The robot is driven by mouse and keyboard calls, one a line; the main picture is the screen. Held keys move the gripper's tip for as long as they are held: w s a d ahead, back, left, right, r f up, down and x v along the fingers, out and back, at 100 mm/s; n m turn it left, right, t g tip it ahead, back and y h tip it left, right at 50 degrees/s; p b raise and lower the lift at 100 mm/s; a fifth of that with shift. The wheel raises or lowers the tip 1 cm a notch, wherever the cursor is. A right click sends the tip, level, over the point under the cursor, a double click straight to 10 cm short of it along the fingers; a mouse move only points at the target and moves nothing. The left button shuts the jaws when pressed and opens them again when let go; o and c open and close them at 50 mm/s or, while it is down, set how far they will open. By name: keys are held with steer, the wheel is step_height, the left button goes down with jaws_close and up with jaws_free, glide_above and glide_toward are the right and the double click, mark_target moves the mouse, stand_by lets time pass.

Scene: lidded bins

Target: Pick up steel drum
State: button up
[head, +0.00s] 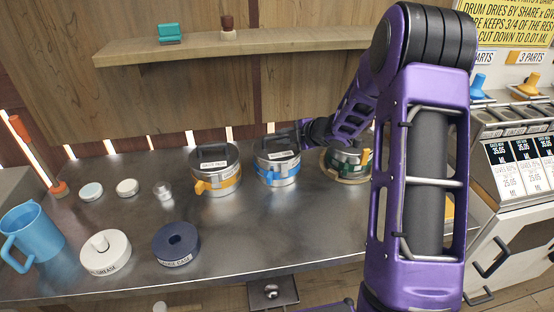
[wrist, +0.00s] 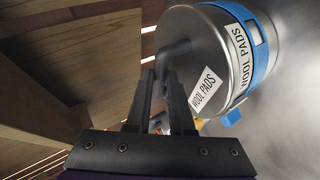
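A steel drum with a blue band and "WOOL PADS" labels (head: 278,172) stands in the middle of the counter in the head view. It fills the upper right of the wrist view (wrist: 205,60), tilted by the camera angle. A dark handle stands out from its lid. My gripper (wrist: 160,72) is at this lid, its two fingers apart on either side of the handle; firm contact cannot be made out. In the head view my gripper (head: 301,133) is at the blue-banded drum's top right. Similar steel drums have an orange band (head: 216,178) and a green band (head: 345,166).
A blue pitcher (head: 32,236), a white labelled disc (head: 106,252) and a dark blue ring (head: 176,244) stand on the front left counter. Small round pieces lie behind them. A wooden shelf (head: 300,42) hangs above. Clear counter lies in front of the drums.

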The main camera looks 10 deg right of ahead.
jaws_close()
stand_by(0.9)
steer(key=shift+r, duration=0.15)
